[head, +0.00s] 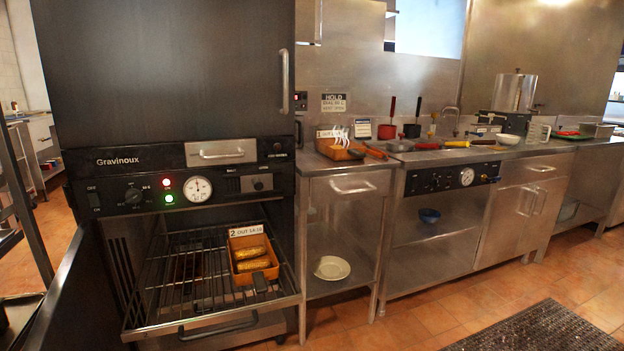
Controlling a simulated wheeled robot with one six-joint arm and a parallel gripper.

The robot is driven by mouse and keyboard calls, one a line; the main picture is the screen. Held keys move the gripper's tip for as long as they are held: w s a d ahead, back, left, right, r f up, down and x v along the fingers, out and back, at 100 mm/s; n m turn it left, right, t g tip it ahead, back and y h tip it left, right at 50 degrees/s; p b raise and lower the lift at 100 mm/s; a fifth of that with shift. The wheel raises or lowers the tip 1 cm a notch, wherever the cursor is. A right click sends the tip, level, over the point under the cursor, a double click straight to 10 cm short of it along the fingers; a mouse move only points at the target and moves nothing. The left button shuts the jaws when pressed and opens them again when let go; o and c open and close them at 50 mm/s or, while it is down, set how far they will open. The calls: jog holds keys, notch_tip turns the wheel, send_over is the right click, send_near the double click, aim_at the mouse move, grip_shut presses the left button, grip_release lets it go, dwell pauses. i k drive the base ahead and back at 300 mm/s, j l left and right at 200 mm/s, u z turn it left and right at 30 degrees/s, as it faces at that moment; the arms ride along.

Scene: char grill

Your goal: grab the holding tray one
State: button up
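The tray marked 1 (341,154) is a shallow orange-brown tray on the steel counter just right of the oven. A second orange tray (240,271), with a card reading "2 OUT" and a time, sits on the oven's wire rack. It holds browned long pieces of food. My gripper is not in view.
The black Gravinoux oven (120,162) has its lower compartment open, with the wire rack (190,296) pulled forward and a dark door (72,300) swung out left. Utensils with coloured handles (458,144) lie on the counter. A dark mat (545,328) lies on the tiled floor.

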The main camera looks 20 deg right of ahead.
aim_at(325, 139)
jog(key=i+l+z, duration=0.4)
jog(key=i, duration=0.5)
jog(key=i+z, duration=0.35)
jog(key=i, duration=0.55)
jog(key=i+j+z, duration=0.1)
jog(key=i+z, duration=0.3)
jog(key=i, duration=0.5)
